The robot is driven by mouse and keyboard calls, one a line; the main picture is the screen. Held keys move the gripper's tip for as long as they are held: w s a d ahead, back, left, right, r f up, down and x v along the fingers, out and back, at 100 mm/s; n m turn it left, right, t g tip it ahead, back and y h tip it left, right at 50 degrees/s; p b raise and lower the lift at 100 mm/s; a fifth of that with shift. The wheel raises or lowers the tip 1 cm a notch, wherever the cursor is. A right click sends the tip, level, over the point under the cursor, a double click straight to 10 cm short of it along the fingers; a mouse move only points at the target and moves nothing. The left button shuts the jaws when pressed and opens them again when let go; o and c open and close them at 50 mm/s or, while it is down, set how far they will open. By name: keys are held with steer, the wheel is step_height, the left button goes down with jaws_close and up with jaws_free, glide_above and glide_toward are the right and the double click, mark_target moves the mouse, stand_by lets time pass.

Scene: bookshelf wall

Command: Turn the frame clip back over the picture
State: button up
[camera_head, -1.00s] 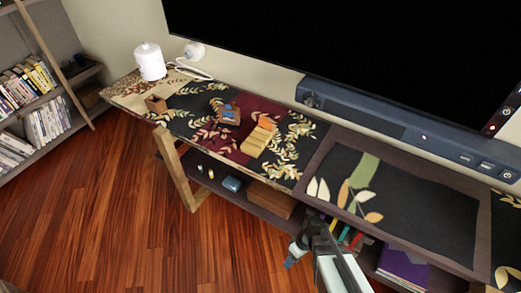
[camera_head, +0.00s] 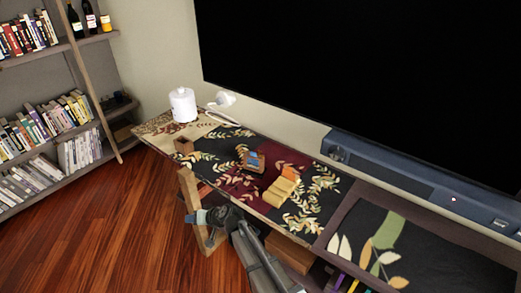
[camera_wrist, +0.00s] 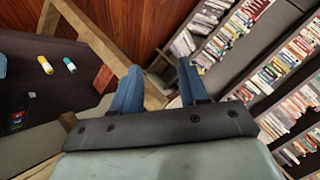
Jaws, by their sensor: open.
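A small wooden piece with a blue face (camera_head: 251,160), possibly the picture frame, lies on the patterned tabletop (camera_head: 334,218). It is too small to make out a clip or its position. My gripper (camera_head: 193,217) is below and left of it in the head view, in front of the wooden table leg (camera_head: 188,186) and off the tabletop. In the wrist view, the two blue fingers of my gripper (camera_wrist: 158,78) stand apart with nothing between them. The wooden piece is not seen in the wrist view.
A yellowish wooden stepped object (camera_head: 282,190) stands right of the blue-faced piece. A dark screen (camera_head: 370,90) rises behind. Bookshelves (camera_head: 50,125) stand left, with open floor before them.

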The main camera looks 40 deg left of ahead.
steer(key=w+a+r+n+h, duration=0.25)
steer(key=w+r+n, duration=0.25)
steer(key=w+n, duration=0.25)
steer(key=w+a+r+n+h, duration=0.2)
steer(key=w+a+r+n, duration=0.1)
steer(key=w+r+n, duration=0.4)
steer(key=w+d+r+n+t+h, duration=0.1)
steer(key=w+d+r+n+h, duration=0.3)
steer(key=w+r, duration=0.5)
steer(key=w+d+r+n+t+h, duration=0.15)
steer(key=w+d+r+n, duration=0.35)
steer(key=w, duration=0.7)
steer(key=shift+n+g+h, duration=0.25)
steer(key=shift+h, duration=0.05)
steer(key=f, duration=0.9)
steer(key=a+f, duration=0.1)
steer(key=f, duration=0.3)
steer(key=shift+w+a+f, duration=0.1)
steer(key=shift+w+f, duration=0.05)
steer(key=shift+f, duration=0.05)
steer(key=shift+c, duration=0.2)
jaws_close()
